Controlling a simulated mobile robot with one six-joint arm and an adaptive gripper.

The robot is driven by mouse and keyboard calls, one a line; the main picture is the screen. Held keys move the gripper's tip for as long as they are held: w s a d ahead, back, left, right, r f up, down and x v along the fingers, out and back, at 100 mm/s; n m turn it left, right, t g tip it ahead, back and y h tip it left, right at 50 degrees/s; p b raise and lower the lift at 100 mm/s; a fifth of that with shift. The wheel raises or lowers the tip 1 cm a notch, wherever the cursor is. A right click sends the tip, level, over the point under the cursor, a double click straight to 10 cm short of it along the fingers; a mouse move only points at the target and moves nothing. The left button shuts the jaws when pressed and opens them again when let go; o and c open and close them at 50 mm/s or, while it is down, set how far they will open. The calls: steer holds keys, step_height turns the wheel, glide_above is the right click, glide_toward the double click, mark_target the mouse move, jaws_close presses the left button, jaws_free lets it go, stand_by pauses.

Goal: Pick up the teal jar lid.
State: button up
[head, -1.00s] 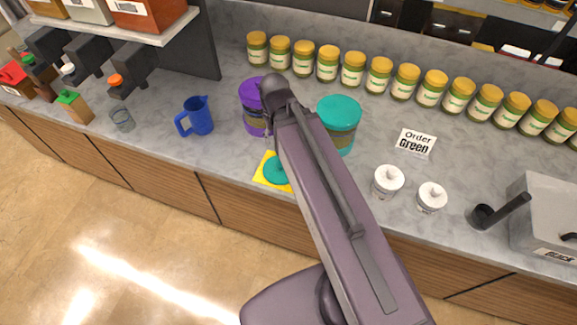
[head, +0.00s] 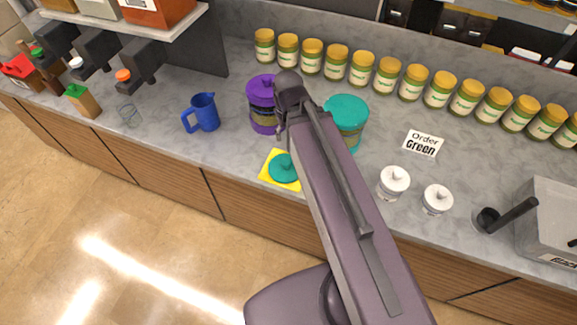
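The teal jar lid (head: 283,168) is a round disc with a small knob. It lies on a yellow square (head: 268,176) near the counter's front edge, just left of my arm. The teal jar (head: 346,112) stands behind and to the right of it, partly covered by my arm; I see no knobbed lid on it. My arm rises from the bottom of the view across the counter, its dark upper joint between the purple jar and the teal jar.
A purple lidded jar (head: 262,103) and blue pitcher (head: 203,112) stand left of my arm. Two white lidded pots (head: 393,182) and an "Order Green" sign (head: 423,143) are right. Several yellow-capped jars (head: 361,68) line the back.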

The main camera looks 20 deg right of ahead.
step_height(320, 180, down, 5)
steer(key=b, duration=0.4)
steer(key=shift+r+b, duration=0.15)
steer(key=shift+b, duration=0.15)
steer(key=shift+r, duration=0.1)
steer(key=shift+c, duration=0.6)
